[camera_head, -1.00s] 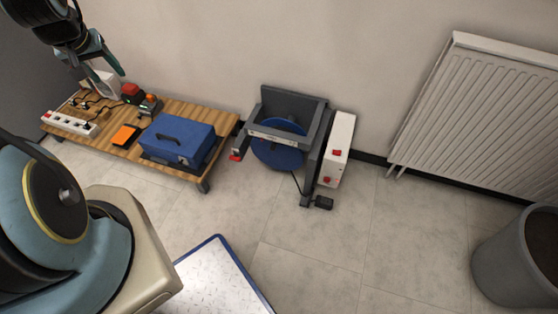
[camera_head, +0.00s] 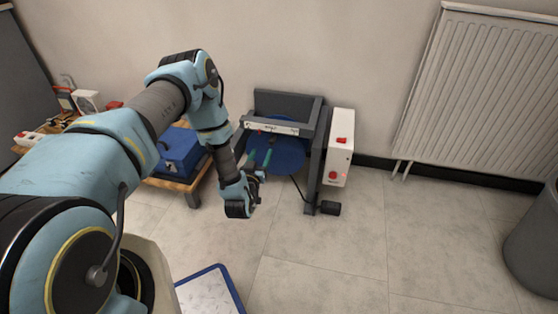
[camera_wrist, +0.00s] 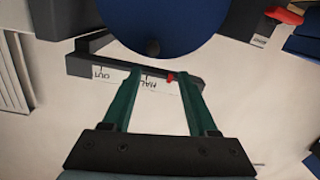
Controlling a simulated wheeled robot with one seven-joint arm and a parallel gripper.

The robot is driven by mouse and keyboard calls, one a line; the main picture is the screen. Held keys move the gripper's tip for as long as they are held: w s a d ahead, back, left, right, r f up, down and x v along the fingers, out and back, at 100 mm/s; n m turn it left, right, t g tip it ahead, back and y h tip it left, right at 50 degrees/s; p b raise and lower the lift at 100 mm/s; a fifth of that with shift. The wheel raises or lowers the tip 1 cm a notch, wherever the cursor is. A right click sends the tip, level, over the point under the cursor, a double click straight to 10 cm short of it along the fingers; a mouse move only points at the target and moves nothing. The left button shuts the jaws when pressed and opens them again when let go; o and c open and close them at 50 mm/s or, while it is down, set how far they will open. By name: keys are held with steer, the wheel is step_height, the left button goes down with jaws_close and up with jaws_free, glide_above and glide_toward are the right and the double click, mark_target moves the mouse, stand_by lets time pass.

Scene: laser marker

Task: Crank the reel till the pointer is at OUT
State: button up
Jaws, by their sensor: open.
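The reel is a blue disc (camera_head: 290,155) in a dark grey frame (camera_head: 313,150) by the wall. A white scale strip (camera_wrist: 110,76) on the frame reads OUT and HALF, upside down in the wrist view. The red pointer (camera_wrist: 170,78) is beside HALF, on the side away from OUT. My gripper (camera_wrist: 158,72) is open and empty, its green fingers in front of the reel.
A white box (camera_head: 338,145) with red buttons stands right of the frame, and a black pedal-like block (camera_head: 330,208) lies on the floor. A low wooden cart (camera_head: 180,185) with a blue case (camera_head: 180,150) is at left. A red handle-like part (camera_wrist: 285,15) shows top right in the wrist view.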

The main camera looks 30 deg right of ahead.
mark_target(271, 144)
steer(key=b+x, duration=0.1)
steer(key=x, duration=0.2)
steer(key=b+x, duration=0.1)
steer(key=x, duration=0.2)
steer(key=s+d+f+b+x, duration=0.1)
steer(key=x, duration=0.2)
steer(key=shift+w+d, duration=0.15)
steer(key=shift+d, duration=0.05)
jaws_close()
stand_by(0.4)
stand_by(0.4)
